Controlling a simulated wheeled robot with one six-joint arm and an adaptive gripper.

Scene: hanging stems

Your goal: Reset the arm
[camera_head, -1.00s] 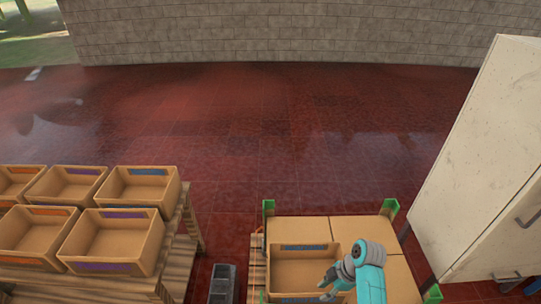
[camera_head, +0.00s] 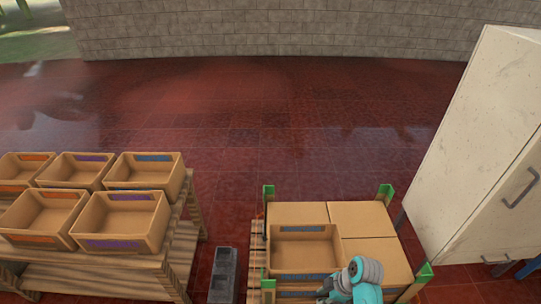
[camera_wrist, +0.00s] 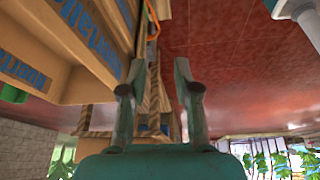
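My gripper shows in the wrist view (camera_wrist: 158,85) with its two green fingers apart and nothing between them. In the head view my teal and grey arm is at the bottom edge, right of centre, in front of the stacked cardboard boxes (camera_head: 365,218). The gripper end is mostly cut off there by the picture's lower edge. An open, empty cardboard crate (camera_head: 306,230) with a blue label sits on the stack just beyond the arm. Printed blue lettering on cardboard (camera_wrist: 85,30) fills the upper left of the wrist view, beside the fingers.
A wooden table (camera_head: 180,262) at left bears several open, empty crates with coloured labels. A grey box (camera_head: 224,272) stands on the floor between table and stack. A tall pale cabinet (camera_head: 475,140) is at right. The red floor behind is clear up to the wall.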

